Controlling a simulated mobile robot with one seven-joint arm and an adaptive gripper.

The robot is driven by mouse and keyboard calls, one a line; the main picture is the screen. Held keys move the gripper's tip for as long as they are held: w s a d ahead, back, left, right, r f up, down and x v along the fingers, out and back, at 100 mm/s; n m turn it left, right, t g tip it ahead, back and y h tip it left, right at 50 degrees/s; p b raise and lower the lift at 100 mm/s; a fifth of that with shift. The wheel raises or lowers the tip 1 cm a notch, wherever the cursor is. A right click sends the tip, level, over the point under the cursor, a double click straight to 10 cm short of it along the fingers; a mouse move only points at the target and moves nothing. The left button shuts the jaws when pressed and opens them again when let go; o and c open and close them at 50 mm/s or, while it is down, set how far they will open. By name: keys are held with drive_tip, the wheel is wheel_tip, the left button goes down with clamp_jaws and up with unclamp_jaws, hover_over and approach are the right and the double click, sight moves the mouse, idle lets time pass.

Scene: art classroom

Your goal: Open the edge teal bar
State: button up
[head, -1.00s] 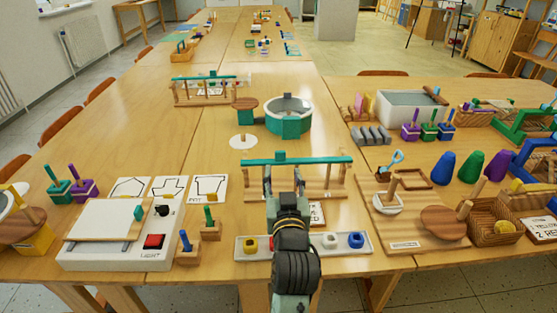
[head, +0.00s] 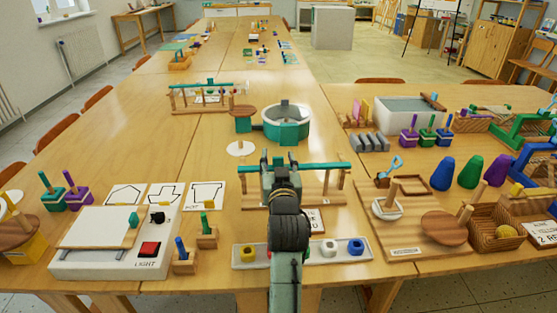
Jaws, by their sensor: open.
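The near teal bar (head: 325,167) lies level across the top of a wooden stand (head: 335,192) in the middle of the near table. My gripper (head: 279,158) is open over the left half of the bar, with its fingers on either side of the bar's middle part. The gripper and arm hide much of the bar's middle and of the stand below. I cannot tell whether the fingers touch the bar. A second teal bar (head: 232,85) sits on a similar wooden stand farther back.
A teal-sided round basin (head: 287,127) stands behind the bar. A white tray (head: 300,259) with small coloured pieces lies in front, under my arm. A white light box (head: 105,262) is at left; a wooden board (head: 410,250) is at right.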

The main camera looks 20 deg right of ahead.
drive_tip(key=shift+c, duration=0.4)
clamp_jaws()
idle(0.4)
